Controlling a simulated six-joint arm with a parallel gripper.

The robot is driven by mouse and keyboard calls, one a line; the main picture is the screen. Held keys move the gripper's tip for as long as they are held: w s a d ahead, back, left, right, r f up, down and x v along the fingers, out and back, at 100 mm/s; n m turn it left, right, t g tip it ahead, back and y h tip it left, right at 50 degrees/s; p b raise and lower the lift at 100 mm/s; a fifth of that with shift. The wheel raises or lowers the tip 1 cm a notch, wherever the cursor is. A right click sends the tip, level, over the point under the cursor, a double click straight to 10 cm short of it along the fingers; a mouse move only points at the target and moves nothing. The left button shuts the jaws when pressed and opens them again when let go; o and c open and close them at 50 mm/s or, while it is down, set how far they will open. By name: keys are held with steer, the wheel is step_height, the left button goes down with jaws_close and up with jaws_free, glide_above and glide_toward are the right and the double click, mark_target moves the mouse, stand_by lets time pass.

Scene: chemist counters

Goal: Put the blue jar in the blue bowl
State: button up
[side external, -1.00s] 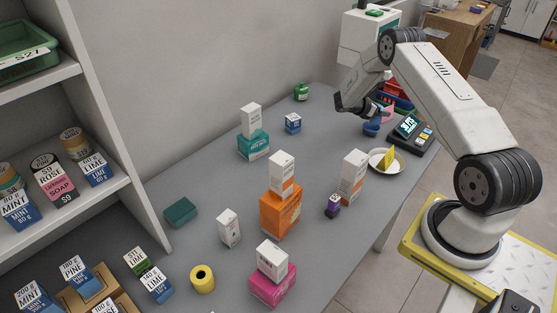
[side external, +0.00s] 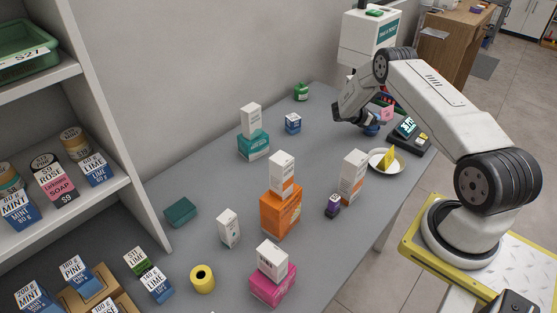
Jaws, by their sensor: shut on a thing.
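The blue bowl (side external: 371,130) is near the far right part of the grey counter, left of the white plate, and partly covered by my gripper. My gripper (side external: 369,117) is low, right over or beside the bowl. It is shut on a small dark blue thing, which looks like the blue jar and is mostly hidden by the hand. I cannot tell whether the jar is inside the bowl or just above it.
A white plate (side external: 374,164) with a yellow wedge and a dark card terminal (side external: 411,130) stand close to the bowl. A red basket and a pink item (side external: 388,113) are behind. Stacked boxes (side external: 281,208) fill the counter's middle; a small blue box (side external: 293,123) stands left.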

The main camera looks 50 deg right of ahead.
steer(key=shift+f, duration=0.3)
steer(key=o, duration=1.3)
steer(key=shift+c, duration=0.2)
steer(key=shift+r, duration=0.15)
steer(key=shift+r, duration=0.15)
steer(key=shift+w+a+r, duration=0.15)
steer(key=shift+w+a, duration=0.05)
steer(key=shift+a, duration=0.1)
steer(key=v, duration=1.1)
steer(key=shift+a, duration=0.15)
steer(key=shift+r, duration=0.1)
